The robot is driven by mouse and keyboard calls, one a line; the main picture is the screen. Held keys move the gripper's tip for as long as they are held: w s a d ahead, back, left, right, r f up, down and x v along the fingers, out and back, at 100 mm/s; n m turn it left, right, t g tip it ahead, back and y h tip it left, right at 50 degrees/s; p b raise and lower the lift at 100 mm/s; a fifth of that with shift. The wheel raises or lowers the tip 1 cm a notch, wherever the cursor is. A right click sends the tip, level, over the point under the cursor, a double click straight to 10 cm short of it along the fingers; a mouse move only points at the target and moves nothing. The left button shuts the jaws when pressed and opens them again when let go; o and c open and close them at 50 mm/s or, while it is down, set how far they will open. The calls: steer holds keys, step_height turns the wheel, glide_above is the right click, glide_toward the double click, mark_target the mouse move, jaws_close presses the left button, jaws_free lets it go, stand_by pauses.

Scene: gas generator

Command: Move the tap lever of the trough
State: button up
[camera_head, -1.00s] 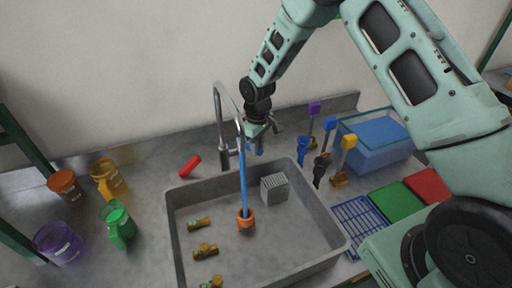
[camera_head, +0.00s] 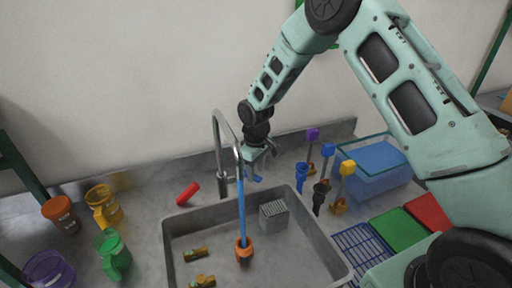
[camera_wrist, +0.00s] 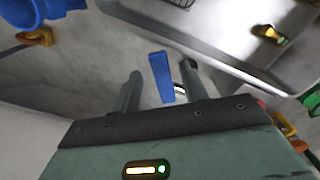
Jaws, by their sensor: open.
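The trough (camera_head: 318,240) is a grey sink with a curved metal tap (camera_head: 217,135) at its back edge. A blue stream or tube (camera_head: 241,200) runs from the spout down to an orange piece (camera_head: 244,252) in the trough. A blue lever (camera_head: 256,179) shows just right of the tap, below my gripper (camera_head: 258,157). In the wrist view the blue lever (camera_wrist: 161,78) lies between the two open fingers of my gripper (camera_wrist: 160,70), nearer the right finger; I cannot tell if it touches. A red handle (camera_head: 187,194) is left of the tap.
Coloured cups, including a green jug (camera_head: 113,254), stand at left.

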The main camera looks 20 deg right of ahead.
mark_target(257, 177)
step_height(257, 177, up, 16)
steer(key=b, duration=0.3)
steer(key=shift+s+d, duration=0.1)
stand_by(0.3)
steer(key=s+d+f+m+t, duration=0.1)
steer(key=s+d+m, duration=0.25)
steer(key=s, duration=0.65)
steer(key=s+d+f+m+t, duration=0.1)
steer(key=s+d+m+t, duration=0.3)
steer(key=s, duration=0.6)
steer(key=s+a+n+g+b, duration=0.1)
steer(key=s+a+n+g, duration=0.4)
steer(key=s+a, duration=0.9)
steer(key=a+n, duration=0.3)
steer(key=shift+s+r+y, duration=0.3)
steer(key=shift+r, duration=0.05)
